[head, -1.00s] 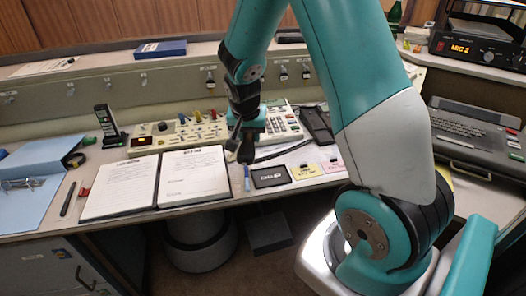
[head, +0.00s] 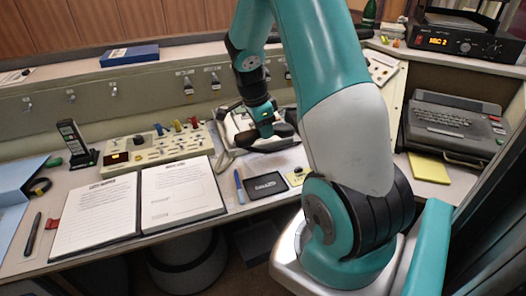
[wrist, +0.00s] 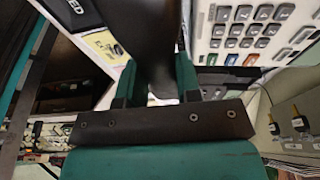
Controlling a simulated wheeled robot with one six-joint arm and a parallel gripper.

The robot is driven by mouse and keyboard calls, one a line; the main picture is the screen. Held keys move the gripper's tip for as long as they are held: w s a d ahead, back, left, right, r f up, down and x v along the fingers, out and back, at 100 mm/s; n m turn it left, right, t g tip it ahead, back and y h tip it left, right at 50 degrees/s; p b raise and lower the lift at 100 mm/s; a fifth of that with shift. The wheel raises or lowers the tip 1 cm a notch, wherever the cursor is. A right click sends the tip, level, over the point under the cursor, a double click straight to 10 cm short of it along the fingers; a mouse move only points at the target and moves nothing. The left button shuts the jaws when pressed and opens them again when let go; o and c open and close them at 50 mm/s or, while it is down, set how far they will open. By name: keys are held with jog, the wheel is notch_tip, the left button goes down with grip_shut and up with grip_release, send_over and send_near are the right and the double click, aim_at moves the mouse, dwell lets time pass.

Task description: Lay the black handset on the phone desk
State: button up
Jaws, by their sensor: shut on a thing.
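My gripper (head: 264,132) is shut on the black handset (head: 284,130), above the desk in front of the phone. In the wrist view the handset (wrist: 155,40) stands out between the two teal fingers of my gripper (wrist: 153,88); its far end runs out of the picture. The pale desk phone (head: 232,122) is partly hidden behind my gripper and arm; its grey keys (wrist: 250,28) show at the upper right of the wrist view. The grey desk top (head: 222,200) runs below. I cannot tell whether the handset touches anything.
An open binder (head: 135,208) lies on the left, with a switch panel (head: 155,148) behind it. A blue pen (head: 239,186), a dark card (head: 265,185) and a yellow note (head: 296,176) lie near the front edge. A keyboard unit (head: 452,125) stands on the right.

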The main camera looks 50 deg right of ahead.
jog(key=x, duration=0.2)
jog(key=a+x, duration=0.1)
jog(key=x, duration=0.2)
jog(key=w+x, duration=0.1)
jog(key=x, duration=0.1)
jog(key=shift+a+f, duration=0.3)
jog(key=shift+f, duration=0.1)
jog(key=shift+s+f+b, duration=0.1)
jog(key=shift+f+b, duration=0.05)
jog(key=shift+b, duration=0.15)
jog(key=o, duration=1)
